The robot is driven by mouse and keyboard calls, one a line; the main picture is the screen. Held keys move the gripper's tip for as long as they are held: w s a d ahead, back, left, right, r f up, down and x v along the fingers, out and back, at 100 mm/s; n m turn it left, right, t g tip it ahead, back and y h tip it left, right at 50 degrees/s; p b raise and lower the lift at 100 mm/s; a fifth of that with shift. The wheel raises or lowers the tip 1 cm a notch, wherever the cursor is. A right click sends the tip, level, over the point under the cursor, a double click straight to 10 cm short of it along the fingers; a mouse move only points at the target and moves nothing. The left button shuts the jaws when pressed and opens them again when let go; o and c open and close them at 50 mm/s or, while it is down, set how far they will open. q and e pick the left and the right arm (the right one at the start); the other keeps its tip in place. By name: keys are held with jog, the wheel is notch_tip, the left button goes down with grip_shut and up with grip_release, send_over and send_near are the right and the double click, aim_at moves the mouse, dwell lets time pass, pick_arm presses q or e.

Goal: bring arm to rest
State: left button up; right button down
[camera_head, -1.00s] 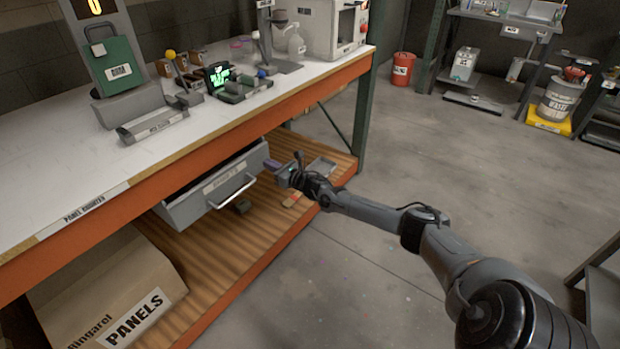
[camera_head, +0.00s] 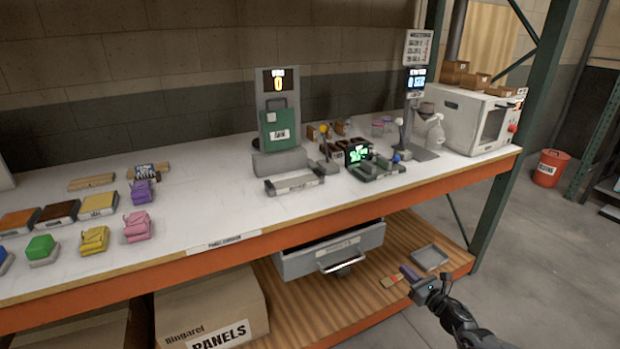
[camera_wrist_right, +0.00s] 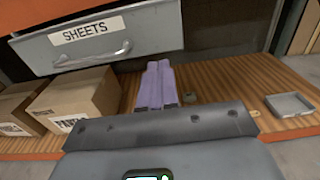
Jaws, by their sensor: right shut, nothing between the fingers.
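My right gripper (camera_head: 408,272) shows at the lower right of the head view, with its arm coming in from the bottom right. Its purple fingers (camera_wrist_right: 156,84) are together and empty in the right wrist view. It is in front of the bench's lower wooden shelf (camera_head: 310,312), to the right of a pulled-out grey drawer (camera_head: 290,265). The drawer, labelled SHEETS, also shows in the wrist view (camera_wrist_right: 150,28), and the fingers look apart from its handle (camera_wrist_right: 92,56). My left gripper is not in view.
The white bench top (camera_head: 210,180) carries a green device (camera_head: 278,125), a white machine (camera_head: 470,118) and several coloured items at left. A PANELS box (camera_head: 205,305) and a small grey tray (camera_head: 430,257) are on the lower shelf. Open floor lies at right.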

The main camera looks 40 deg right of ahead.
jog(key=s+a+f+m+g+p, duration=0.1)
jog(key=s+a+f+m+p, duration=0.15)
jog(key=a, duration=0.45)
jog(key=s+a+f+m+g+p, duration=0.1)
jog(key=s+a+f+p, duration=0.25)
jog(key=a, duration=0.35)
jog(key=s+a+r+m+g+p, duration=0.1)
jog(key=s+a+m+p, duration=0.15)
jog(key=a, duration=0.35)
jog(key=s+a+r+m+g+y+p, duration=0.1)
jog(key=a+m, duration=0.2)
jog(key=a, duration=0.3)
jog(key=s+a+m+g+p, duration=0.1)
jog(key=s+a+m+p, duration=0.15)
jog(key=a, duration=0.35)
jog(key=s+a+r+m+g+y+p, duration=0.2)
jog(key=s+a+r+m+g, duration=0.25)
jog(key=a+r+m, duration=0.6)
jog(key=s+r+m+g, duration=0.4)
jog(key=s+m+g, duration=0.1)
jog(key=s+m, duration=0.45)
notch_tip(320, 180, up, 38)
jog(key=p, duration=3.8)
jog(key=shift+w+a+r+m, duration=0.25)
jog(key=shift+w+m, duration=0.05)
jog(key=shift+m, duration=0.05)
jog(key=shift+t, duration=0.25)
